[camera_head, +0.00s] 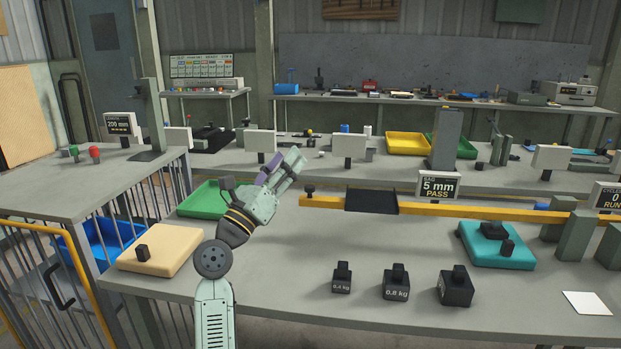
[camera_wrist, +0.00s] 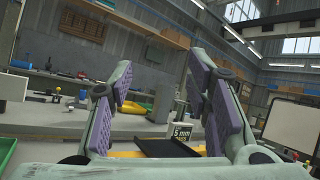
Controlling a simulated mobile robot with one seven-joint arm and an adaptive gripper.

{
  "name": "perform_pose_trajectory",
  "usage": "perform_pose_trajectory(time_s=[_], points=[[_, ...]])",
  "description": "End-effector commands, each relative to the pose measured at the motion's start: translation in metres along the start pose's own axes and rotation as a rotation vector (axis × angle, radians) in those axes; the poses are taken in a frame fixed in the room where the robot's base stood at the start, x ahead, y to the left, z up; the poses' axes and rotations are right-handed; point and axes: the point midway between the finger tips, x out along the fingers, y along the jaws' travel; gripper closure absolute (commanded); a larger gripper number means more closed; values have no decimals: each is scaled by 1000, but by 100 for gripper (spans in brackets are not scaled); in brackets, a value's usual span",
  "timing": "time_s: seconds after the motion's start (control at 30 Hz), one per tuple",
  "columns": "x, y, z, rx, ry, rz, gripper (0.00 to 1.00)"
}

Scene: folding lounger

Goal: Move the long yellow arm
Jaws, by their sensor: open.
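The long yellow arm (camera_head: 480,210) runs level across the middle of the bench in the head view. Near its left end it carries a black tray (camera_head: 371,201), and a small black knob (camera_head: 310,190) stands at that end. My gripper (camera_head: 283,164) is in the air up and to the left of that end, apart from it. In the wrist view my gripper (camera_wrist: 165,88) has its purple-padded fingers wide apart with nothing between them. There the black tray (camera_wrist: 168,148) and part of the yellow arm (camera_wrist: 128,154) show low between the fingers.
Black weights, including a 0.8 kg one (camera_head: 396,285), stand at the front of the bench. A cream block (camera_head: 160,250) is at left, a teal block (camera_head: 495,248) at right. A sign (camera_head: 438,187) reads "5 mm PASS" behind the arm. A green tray (camera_head: 205,200) lies behind my gripper.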

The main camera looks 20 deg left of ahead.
Motion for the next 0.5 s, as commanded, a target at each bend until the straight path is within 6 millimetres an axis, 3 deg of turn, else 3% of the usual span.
perform_pose_trajectory(time_s=[0.03,0.1,0.2,0.37,0.5], points=[[4,25,-32,77,129,49,55],[-1,53,-78,168,284,91,55],[-14,79,-122,250,439,123,55],[-22,95,-151,296,534,137,55],[-7,97,-159,297,536,135,55]])
